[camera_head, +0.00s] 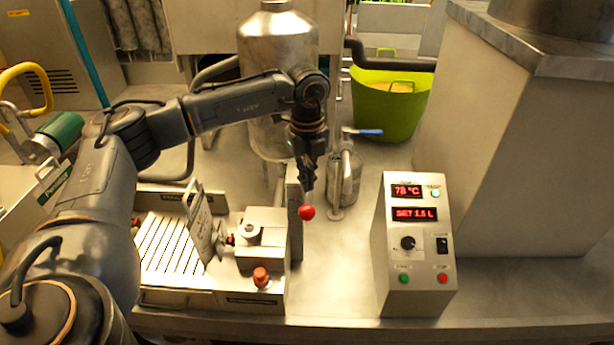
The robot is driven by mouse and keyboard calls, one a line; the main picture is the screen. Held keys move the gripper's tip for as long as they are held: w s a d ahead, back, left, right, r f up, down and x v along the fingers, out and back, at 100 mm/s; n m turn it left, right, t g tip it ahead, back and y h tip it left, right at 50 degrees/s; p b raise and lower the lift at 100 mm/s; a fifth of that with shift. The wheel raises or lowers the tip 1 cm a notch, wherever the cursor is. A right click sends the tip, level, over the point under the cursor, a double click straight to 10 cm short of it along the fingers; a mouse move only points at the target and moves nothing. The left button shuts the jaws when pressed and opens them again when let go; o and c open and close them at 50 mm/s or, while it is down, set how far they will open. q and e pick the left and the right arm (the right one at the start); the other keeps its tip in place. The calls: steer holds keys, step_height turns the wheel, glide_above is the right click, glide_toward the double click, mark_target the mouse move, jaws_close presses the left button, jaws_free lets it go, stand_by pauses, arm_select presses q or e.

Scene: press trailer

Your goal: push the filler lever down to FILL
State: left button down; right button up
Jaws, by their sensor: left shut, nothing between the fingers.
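A red ball knob (307,212), which looks like the end of the filler lever, shows just right of the metal filler block (262,235). The lever's rod is mostly hidden, and I cannot read a FILL mark. My left gripper (307,192) points down with its fingers shut and empty, its tips right above the knob in the picture. I cannot tell whether they touch it. My right gripper is not in view.
A control box (415,270) with red displays reading 78 °C and SET 1.5 L stands to the right. A blue-handled valve (362,132) and a steel tank (278,60) are behind. A slatted tray (165,248) lies left. A green tub (390,105) stands behind. Bare counter shows between filler and control box.

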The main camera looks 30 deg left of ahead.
mark_target(307, 211)
arm_select(q)
steer(key=shift+f+b, duration=1.7)
steer(key=shift+f, duration=1.35)
steer(key=shift+s+d+f+b, duration=0.15)
steer(key=shift+s+f+b, duration=0.15)
steer(key=shift+f, duration=0.3)
steer(key=shift+s+d+f+b, duration=0.15)
steer(key=shift+f+b, duration=0.2)
steer(key=shift+f, duration=0.2)
steer(key=f+b, duration=0.2)
steer(key=f, duration=0.1)
steer(key=f+b, duration=0.1)
steer(key=shift+s+d+f, duration=0.15)
steer(key=shift+s+f, duration=0.15)
steer(key=shift+f, duration=0.05)
step_height(307, 211, up, 10)
steer(key=p, duration=0.5)
steer(key=shift+p, duration=0.35)
